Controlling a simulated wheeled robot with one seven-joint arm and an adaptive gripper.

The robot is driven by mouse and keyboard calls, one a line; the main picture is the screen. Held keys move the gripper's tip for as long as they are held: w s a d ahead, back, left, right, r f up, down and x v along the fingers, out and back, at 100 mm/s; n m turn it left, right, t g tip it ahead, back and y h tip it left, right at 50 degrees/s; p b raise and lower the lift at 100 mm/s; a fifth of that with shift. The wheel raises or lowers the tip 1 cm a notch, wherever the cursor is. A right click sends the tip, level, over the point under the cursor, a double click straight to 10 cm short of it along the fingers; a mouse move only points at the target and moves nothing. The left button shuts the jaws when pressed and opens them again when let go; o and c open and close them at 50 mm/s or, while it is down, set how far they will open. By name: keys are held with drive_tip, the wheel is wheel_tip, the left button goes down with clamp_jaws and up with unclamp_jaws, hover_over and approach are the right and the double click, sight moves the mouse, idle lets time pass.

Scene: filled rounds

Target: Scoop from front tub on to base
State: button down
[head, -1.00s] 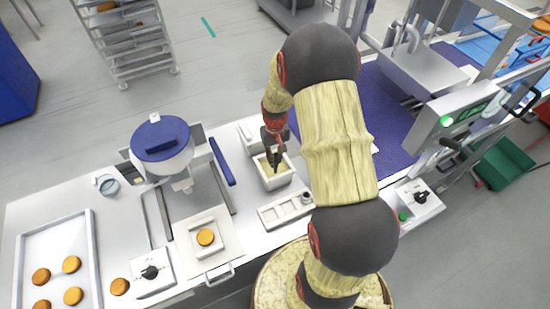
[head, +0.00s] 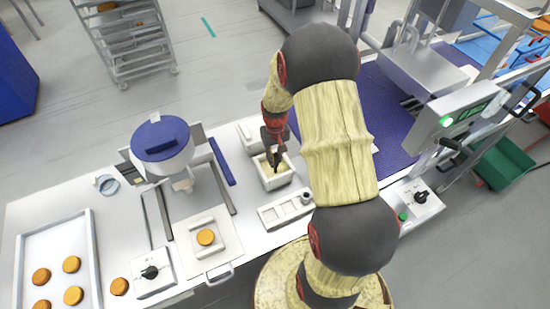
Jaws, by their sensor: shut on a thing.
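The front tub (head: 277,183) is a white open box on the white counter, with pale yellow filling in it. My gripper (head: 274,160) points down at the tub, its dark fingers over and partly inside the opening. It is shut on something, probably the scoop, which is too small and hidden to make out. A round golden base (head: 205,237) lies on a white square plate (head: 194,243), left of and nearer than the tub.
A second tub (head: 247,134) stands behind the front one. A white holder with slots (head: 284,211) lies in front. A blue-lidded hopper (head: 161,143) stands left. A tray (head: 58,232) holds several golden rounds, and another round (head: 119,286) lies beside it. My arm hides the counter on the right.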

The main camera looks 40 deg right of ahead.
drive_tip(key=shift+r+p, duration=3.1)
drive_tip(key=shift+r, duration=1.8)
drive_tip(key=shift+f, duration=0.1)
